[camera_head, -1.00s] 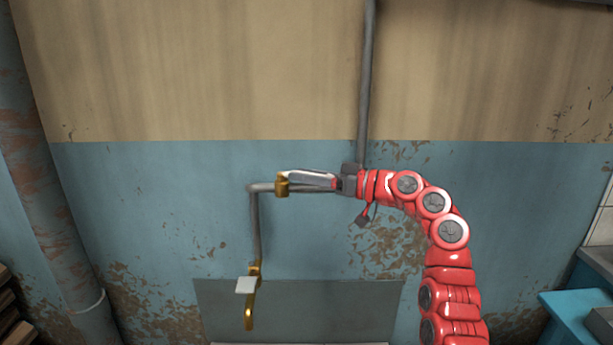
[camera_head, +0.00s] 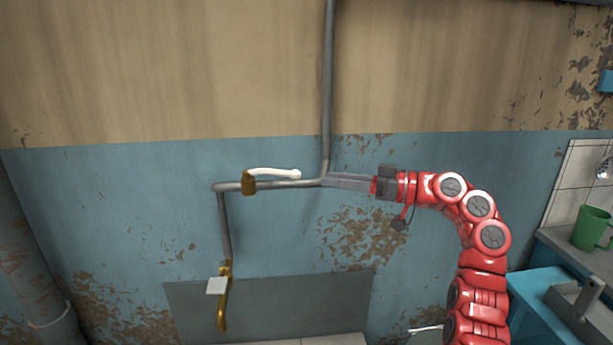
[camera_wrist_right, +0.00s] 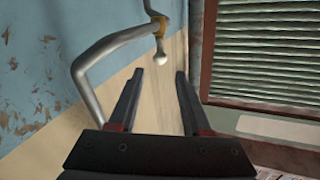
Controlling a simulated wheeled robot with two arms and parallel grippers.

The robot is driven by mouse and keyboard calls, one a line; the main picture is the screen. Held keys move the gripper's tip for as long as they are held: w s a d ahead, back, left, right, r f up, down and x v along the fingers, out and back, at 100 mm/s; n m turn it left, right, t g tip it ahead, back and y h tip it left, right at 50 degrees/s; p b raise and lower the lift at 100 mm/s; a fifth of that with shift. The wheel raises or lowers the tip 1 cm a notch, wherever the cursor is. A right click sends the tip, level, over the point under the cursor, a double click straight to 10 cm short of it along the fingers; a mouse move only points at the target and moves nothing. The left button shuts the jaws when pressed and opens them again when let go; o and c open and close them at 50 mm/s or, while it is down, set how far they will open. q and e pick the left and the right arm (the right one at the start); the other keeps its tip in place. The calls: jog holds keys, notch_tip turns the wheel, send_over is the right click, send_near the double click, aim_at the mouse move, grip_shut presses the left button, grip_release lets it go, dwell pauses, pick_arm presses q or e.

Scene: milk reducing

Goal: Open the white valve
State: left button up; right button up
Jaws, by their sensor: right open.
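The white valve handle (camera_head: 272,173) extends right from its brass valve body (camera_head: 249,183) on the horizontal part of the grey pipe (camera_head: 300,184). It lies roughly along the pipe, just above it in the head view. My right gripper (camera_head: 325,182) is to the right of the handle, with its fingers pointing left towards it. In the right wrist view, my right gripper (camera_wrist_right: 160,73) is open and empty. The white handle end (camera_wrist_right: 160,57) shows beyond and between its fingertips, apart from them. My left gripper is out of view.
A lower brass valve (camera_head: 224,305) with a pale square piece (camera_head: 217,285) hangs on the pipe's descending part. A green mug (camera_head: 591,228) stands on the counter at right. A slatted blind (camera_wrist_right: 265,50) shows in the wrist view.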

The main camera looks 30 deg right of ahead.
jog(key=v, duration=0.2)
jog(key=shift+s+d, duration=0.3)
